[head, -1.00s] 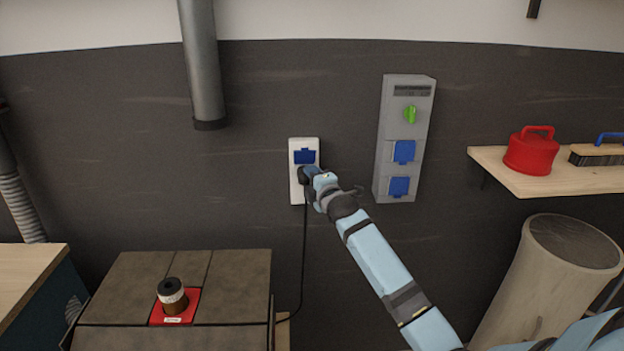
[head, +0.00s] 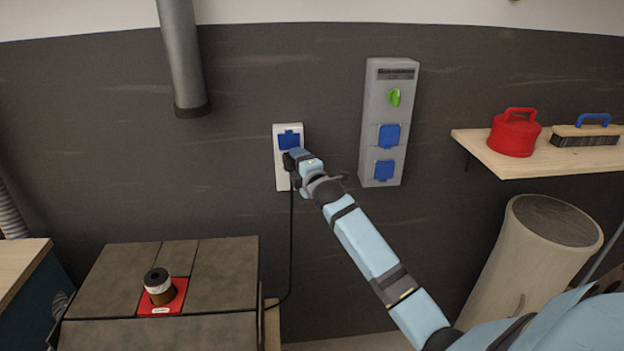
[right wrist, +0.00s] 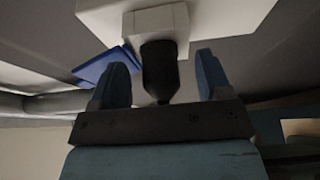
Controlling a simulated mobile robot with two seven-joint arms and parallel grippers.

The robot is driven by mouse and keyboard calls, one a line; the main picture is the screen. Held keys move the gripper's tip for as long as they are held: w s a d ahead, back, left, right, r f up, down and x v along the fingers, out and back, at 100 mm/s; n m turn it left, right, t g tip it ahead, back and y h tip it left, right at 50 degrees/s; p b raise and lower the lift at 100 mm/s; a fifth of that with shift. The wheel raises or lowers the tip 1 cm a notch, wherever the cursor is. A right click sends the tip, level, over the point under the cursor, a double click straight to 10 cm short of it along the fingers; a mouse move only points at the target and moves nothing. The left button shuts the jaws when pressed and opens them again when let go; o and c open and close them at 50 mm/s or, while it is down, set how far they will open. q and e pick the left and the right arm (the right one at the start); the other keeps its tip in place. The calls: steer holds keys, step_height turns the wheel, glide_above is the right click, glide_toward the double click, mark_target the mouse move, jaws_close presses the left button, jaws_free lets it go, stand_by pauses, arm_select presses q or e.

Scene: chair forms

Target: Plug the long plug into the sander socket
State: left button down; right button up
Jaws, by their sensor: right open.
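The white wall socket box (head: 282,178) has a blue flap (head: 289,140) on its upper part. A black plug (right wrist: 160,75) sits against the white socket body (right wrist: 155,25) in the right wrist view, its far end hidden in it. A black cable (head: 291,235) hangs from it down to the sander table. My right gripper (right wrist: 157,80) is open, one blue finger on each side of the plug, with gaps between. In the head view my right gripper (head: 297,160) covers most of the plug. My left gripper is not in view.
A grey panel (head: 370,120) with blue covers and a green switch is right of the socket. The sander table (head: 215,280) stands below left. A shelf (head: 540,160) holds a red container (head: 513,135) and a brush (head: 585,135). A grey pipe (head: 182,55) hangs upper left.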

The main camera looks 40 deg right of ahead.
steer(key=s+a, duration=0.2)
steer(key=s, duration=1.2)
steer(key=s+a+f+m+g+y+p, duration=0.4)
steer(key=s+a+f+m+p, duration=0.25)
steer(key=s+a+f, duration=0.6)
steer(key=s+a+f+m+g+y+p, duration=0.2)
steer(key=s+a+f+m+p, duration=0.2)
steer(key=s+a, duration=0.9)
step_height(320, 180, down, 3)
steer(key=s+m, duration=0.1)
steer(key=m, duration=0.1)
steer(key=shift+m+g+p, duration=0.35)
steer(key=shift+g, duration=0.05)
